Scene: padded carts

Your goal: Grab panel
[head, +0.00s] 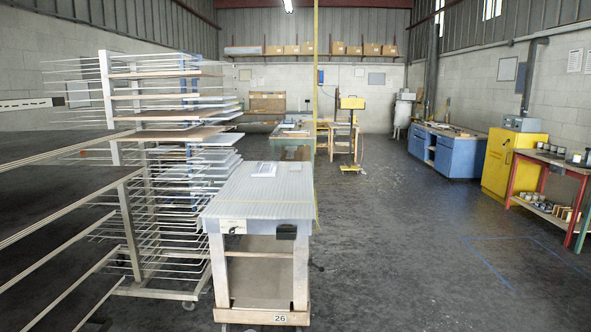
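A tall wire drying rack (125,195) stands at the left and holds several flat panels on its shelves. A brown panel (165,136) lies at mid height, with pale panels (207,140) at and below that level. A padded cart (262,210) with a grey ribbed top stands right of the rack, its front marked 26. A small white flat piece (264,170) lies near the far end of the cart top; I cannot tell whether it is a panel. My gripper is not in view.
Blue cabinets (446,150), a yellow cabinet (512,160) and a red-legged bench (550,190) line the right wall. The dark floor (400,240) right of the cart is open.

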